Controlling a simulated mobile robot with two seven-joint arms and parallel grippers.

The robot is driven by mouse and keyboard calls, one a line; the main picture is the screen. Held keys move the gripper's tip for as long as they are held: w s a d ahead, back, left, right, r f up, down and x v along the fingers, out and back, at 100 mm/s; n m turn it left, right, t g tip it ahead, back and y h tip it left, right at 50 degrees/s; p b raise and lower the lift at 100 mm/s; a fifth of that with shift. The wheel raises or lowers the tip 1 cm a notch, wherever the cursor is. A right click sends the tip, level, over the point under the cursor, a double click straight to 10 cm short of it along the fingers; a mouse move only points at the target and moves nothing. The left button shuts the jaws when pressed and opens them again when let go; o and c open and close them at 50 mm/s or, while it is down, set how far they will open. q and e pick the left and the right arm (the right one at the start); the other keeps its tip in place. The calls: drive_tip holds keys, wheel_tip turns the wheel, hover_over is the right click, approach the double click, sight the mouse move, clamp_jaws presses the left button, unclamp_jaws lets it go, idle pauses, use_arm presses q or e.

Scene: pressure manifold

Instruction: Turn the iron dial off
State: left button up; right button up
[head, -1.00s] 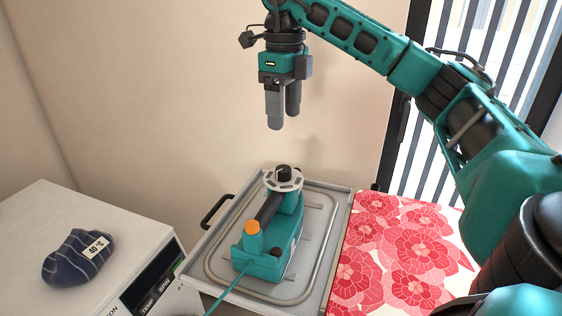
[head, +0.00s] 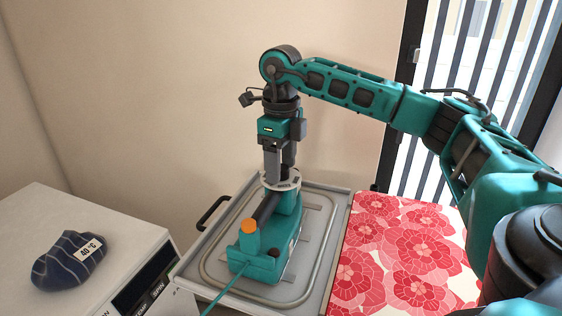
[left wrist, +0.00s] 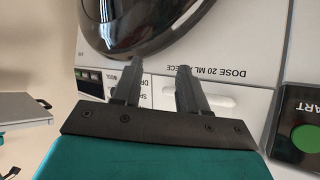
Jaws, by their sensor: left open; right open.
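The teal iron (head: 262,258) stands on a grey tray (head: 212,262) in the head view. Its dial (head: 268,185), a pale ring with dark marks, is at the far upper end of the iron. My right gripper (head: 280,174) points straight down with its fingertips at the dial. The fingers are open and hide the dial's dark knob, so I cannot tell whether they touch it. My left gripper (left wrist: 158,82) shows only in the left wrist view, open and empty in front of a white appliance panel.
A red floral ironing surface (head: 395,250) is right of the tray. The left wrist view shows a dark round door (left wrist: 130,25) and a green START button (left wrist: 305,138).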

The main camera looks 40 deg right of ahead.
drive_tip(key=shift+c, duration=0.3)
drive_tip(key=c, duration=1)
